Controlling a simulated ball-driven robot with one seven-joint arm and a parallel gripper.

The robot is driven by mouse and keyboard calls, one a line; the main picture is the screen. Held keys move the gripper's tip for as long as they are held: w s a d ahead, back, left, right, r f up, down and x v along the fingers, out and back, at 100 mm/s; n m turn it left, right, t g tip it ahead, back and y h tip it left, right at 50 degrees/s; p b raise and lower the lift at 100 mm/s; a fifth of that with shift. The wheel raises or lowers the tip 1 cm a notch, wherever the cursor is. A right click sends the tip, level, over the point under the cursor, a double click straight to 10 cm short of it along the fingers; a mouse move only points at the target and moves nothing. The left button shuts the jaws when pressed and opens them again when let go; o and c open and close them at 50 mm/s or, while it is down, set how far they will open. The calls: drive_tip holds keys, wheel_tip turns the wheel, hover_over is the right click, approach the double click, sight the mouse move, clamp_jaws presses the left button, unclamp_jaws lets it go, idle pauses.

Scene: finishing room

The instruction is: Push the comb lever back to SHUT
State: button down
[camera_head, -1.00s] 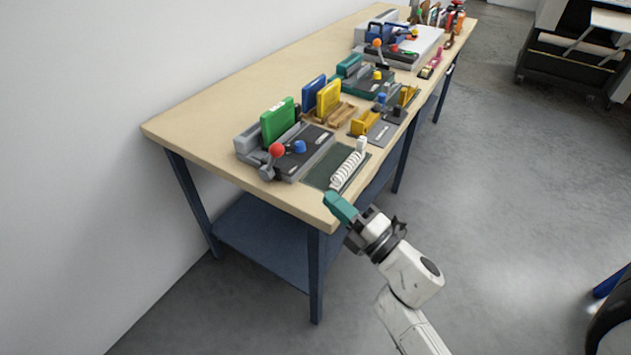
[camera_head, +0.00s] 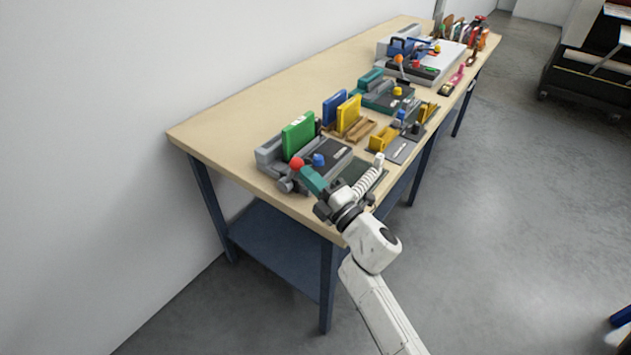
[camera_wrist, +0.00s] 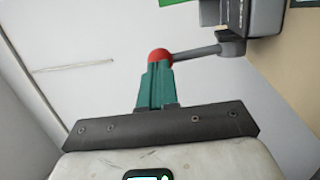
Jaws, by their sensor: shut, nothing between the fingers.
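The comb lever has a red ball knob (camera_head: 296,163) on a grey arm at the near left end of a grey binding machine (camera_head: 268,152). In the wrist view the red knob (camera_wrist: 159,56) sits right at the tips of my green fingers, with its grey arm (camera_wrist: 197,51) running right to the machine. My gripper (camera_head: 305,172) is shut and empty, just right of the knob in the head view. I cannot tell whether it touches the knob. The fingers hide part of the machine's near side. No SHUT marking is legible.
Blue and yellow books (camera_head: 348,115) stand farther back. The table's near left corner (camera_head: 190,140) is bare.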

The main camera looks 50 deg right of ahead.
drive_tip(key=shift+w+r+p, duration=0.1)
drive_tip(key=shift+r+p, duration=0.1)
drive_tip(key=shift+p, duration=0.2)
drive_tip(key=shift+w+r+p, duration=0.15)
drive_tip(key=shift+r+p, duration=0.2)
drive_tip(key=shift+p, duration=0.5)
drive_tip(key=shift+w+r+g+p, duration=0.3)
drive_tip(key=shift+g+p, duration=0.3)
drive_tip(key=shift+p, duration=0.45)
drive_tip(key=a+r+p+x, duration=0.1)
drive_tip(key=p+x, duration=0.2)
drive_tip(key=x, duration=0.6)
drive_tip(key=shift+a, duration=0.45)
drive_tip(key=shift+r, duration=0.15)
